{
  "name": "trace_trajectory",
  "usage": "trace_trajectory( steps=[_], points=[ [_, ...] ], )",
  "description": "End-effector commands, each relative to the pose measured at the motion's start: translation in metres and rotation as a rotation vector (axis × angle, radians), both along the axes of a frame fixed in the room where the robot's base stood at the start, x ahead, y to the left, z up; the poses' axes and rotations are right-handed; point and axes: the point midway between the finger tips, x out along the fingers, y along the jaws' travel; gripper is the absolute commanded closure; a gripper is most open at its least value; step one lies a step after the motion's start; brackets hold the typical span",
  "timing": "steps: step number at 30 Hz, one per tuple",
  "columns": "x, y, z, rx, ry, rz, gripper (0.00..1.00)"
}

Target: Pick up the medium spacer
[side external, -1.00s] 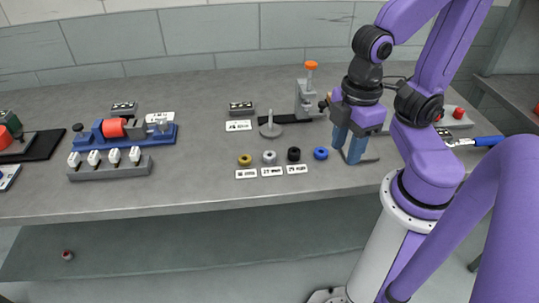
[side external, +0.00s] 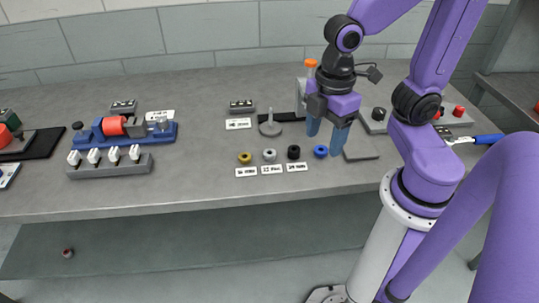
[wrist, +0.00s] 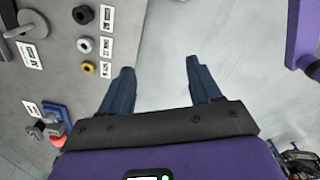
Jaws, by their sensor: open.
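A row of small ring-shaped spacers lies on the bench: gold (side external: 245,158), silver (side external: 269,155), black (side external: 293,153) and blue (side external: 321,152). Labels lie in front of the first three, too small to read surely; the silver one, in the middle of these, looks like the medium spacer. In the wrist view the silver spacer (wrist: 85,45) lies left of my open gripper (wrist: 159,66), between the black and gold ones. The blue ring is not visible there.
A grey post on a round base (side external: 270,128) stands behind the spacers. An orange-topped fixture (side external: 311,72) is partly hidden behind my gripper. A blue vise-like fixture (side external: 168,136) and a grey rack (side external: 110,168) stand at left.

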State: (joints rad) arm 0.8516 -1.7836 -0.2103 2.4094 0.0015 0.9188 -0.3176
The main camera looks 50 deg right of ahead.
Motion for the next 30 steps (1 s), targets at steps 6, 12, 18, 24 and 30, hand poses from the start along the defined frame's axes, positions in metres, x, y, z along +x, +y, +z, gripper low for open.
trace_trajectory(
  steps=[6,12,18,24,30],
  points=[
    [0.070,-0.003,0.001,-0.014,0.001,0.197,0.37],
    [0.131,-0.024,-0.002,-0.020,0.005,0.388,0.37],
    [0.170,-0.048,-0.006,-0.022,0.007,0.528,0.37],
    [0.182,-0.058,-0.011,-0.023,0.009,0.582,0.37],
    [0.181,-0.058,-0.041,-0.023,0.015,0.585,0.37]
  ],
)
